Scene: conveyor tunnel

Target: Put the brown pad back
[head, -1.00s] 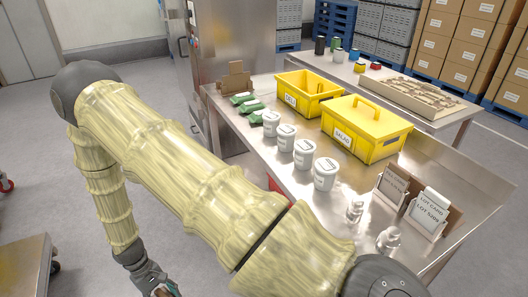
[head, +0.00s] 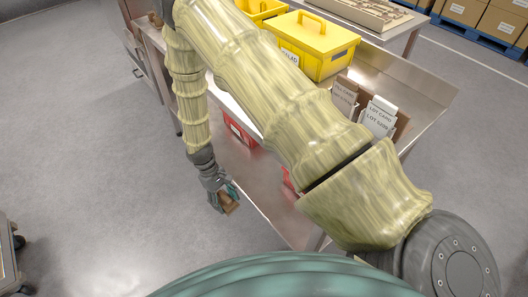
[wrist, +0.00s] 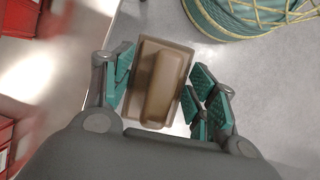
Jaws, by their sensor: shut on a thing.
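The brown pad (wrist: 165,85) is a block with a raised middle part on a wider flat base. My gripper (head: 222,196) is shut on it, with green ridged finger pads on both sides of it in the wrist view. In the head view the brown pad (head: 229,205) shows small below the fingers, held in the air left of the steel table's lower shelf. Part of it is hidden by the fingers.
The steel table (head: 418,85) carries a yellow SALAD box (head: 318,55) and card holders (head: 379,118). Red bins (head: 238,130) sit under its top, and red bins (wrist: 18,18) show at the wrist view's left. A cart (head: 10,255) stands far left. Floor between is clear.

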